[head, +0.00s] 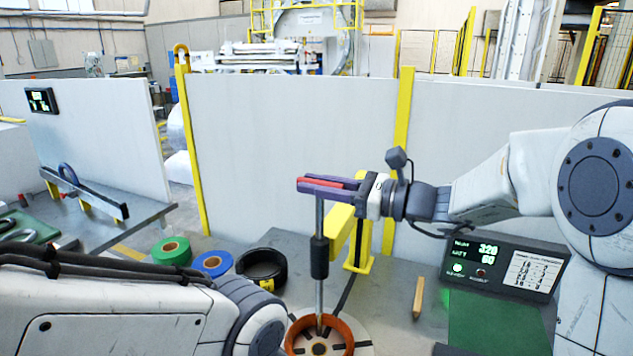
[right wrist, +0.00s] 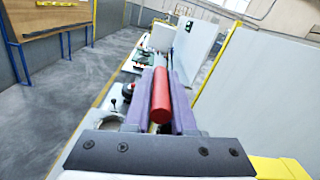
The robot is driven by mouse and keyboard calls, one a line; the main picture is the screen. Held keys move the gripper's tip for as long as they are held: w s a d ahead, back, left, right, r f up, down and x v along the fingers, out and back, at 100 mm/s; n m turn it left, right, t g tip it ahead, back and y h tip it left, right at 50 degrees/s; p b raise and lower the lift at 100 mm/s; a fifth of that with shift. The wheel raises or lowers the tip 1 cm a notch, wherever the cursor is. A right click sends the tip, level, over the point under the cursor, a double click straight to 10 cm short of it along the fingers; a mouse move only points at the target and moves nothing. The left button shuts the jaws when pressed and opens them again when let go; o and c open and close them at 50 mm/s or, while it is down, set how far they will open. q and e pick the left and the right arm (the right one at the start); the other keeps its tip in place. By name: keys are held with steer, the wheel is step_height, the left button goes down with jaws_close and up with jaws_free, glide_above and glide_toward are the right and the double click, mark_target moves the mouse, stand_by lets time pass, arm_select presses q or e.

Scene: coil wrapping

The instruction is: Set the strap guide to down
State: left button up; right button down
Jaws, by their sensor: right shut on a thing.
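My right gripper (head: 318,185) is at the center of the head view, its purple fingers shut on a red cylindrical handle (head: 322,182). In the right wrist view the red handle (right wrist: 161,98) lies lengthwise between the two fingers. An upright metal rod (head: 320,218) with a black sleeve (head: 319,257) stands just below the fingers and reaches down to an orange ring (head: 340,326) on a round plate. A yellow post with an arm (head: 358,240) stands right behind the rod. I cannot tell how the handle joins the strap guide. My left gripper is out of view; only my left arm shows.
Green (head: 171,250) and blue (head: 212,263) tape rolls and a black ring (head: 262,268) lie left of the rod. A display box (head: 505,266) and a wooden stick (head: 418,297) are at the right. White partitions (head: 290,150) stand behind.

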mark_target(317, 239)
step_height(317, 239, down, 9)
steer(key=b, duration=0.6)
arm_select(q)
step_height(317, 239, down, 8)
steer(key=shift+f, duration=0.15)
arm_select(e)
steer(key=shift+f, duration=0.3)
steer(key=c, duration=0.8)
jaws_free()
steer(key=shift+o, duration=0.2)
arm_select(q)
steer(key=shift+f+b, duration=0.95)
steer(key=shift+b, duration=0.15)
arm_select(e)
steer(key=v, duration=1)
steer(key=shift+s+d, duration=0.15)
steer(key=shift+d, duration=0.05)
